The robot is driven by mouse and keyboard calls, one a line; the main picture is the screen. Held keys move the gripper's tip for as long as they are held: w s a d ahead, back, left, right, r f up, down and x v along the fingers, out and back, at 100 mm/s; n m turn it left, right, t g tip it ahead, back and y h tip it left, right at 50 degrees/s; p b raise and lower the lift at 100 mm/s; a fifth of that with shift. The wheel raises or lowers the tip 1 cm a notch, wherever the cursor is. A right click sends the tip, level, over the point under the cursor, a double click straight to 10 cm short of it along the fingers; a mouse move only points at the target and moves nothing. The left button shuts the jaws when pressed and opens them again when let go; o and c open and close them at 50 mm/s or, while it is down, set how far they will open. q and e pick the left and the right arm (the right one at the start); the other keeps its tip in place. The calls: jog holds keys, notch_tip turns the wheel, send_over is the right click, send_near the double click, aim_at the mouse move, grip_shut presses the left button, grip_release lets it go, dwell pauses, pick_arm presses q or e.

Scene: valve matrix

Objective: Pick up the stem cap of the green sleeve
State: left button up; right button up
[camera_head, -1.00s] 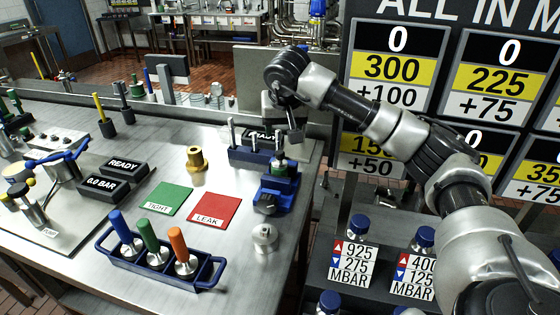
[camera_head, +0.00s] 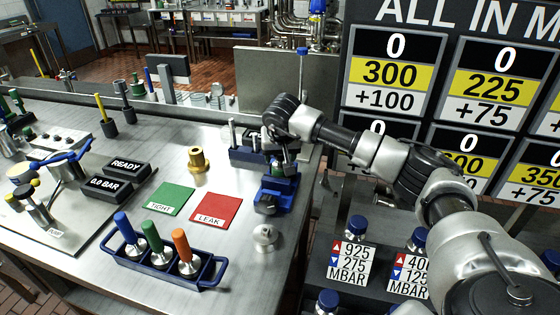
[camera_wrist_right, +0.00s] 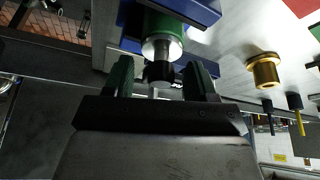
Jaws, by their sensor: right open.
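A green sleeve (camera_wrist_right: 162,27) sits in a blue holder (camera_head: 275,190) at the right of the bench; in the head view my wrist largely covers it. In the right wrist view its silver metal collar shows, with a dark stem cap (camera_wrist_right: 159,72) beyond it. My right gripper (camera_wrist_right: 160,80) is open, with one green finger on each side of the cap. Gaps show between fingers and cap; I cannot tell how deep the fingers reach along it. Another green-handled piece (camera_head: 153,238) stands in a blue carrier. My left gripper is not in view.
The carrier (camera_head: 160,271) also holds blue and orange pieces. A brass fitting (camera_head: 197,160), green card (camera_head: 170,199), red card (camera_head: 216,209) and silver knob (camera_head: 265,236) lie near the holder. A dark rack (camera_head: 246,154) with pins stands behind. Sign boards (camera_head: 440,105) rise at right.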

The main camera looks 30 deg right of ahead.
jog(key=c, duration=1)
jog(key=shift+c, duration=0.2)
jog(key=shift+r, duration=0.2)
